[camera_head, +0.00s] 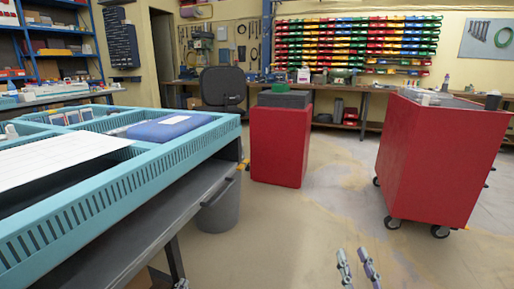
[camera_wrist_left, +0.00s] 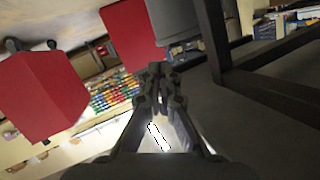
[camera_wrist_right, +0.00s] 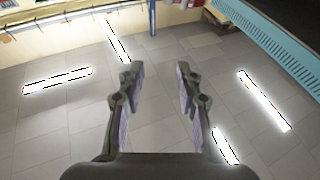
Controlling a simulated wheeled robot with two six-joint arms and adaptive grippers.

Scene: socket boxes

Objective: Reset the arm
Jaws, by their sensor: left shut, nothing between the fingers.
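My left gripper (camera_head: 182,284) barely shows at the bottom edge of the head view, beside the table leg. In the left wrist view its fingers (camera_wrist_left: 160,72) are together with nothing between them. My right gripper (camera_head: 358,268) shows at the bottom of the head view, over bare floor. In the right wrist view its two fingers (camera_wrist_right: 158,85) are apart and the gap is empty. Both grippers are clear of any object. Most of both arms is out of the head view.
A teal slotted crate (camera_head: 188,150) holding a blue box (camera_head: 168,127) stands on a dark table (camera_head: 130,225) at left. A grey bin (camera_head: 220,208) stands beside it. Red cabinets (camera_head: 279,147) (camera_head: 437,160) stand behind. Floor between is free.

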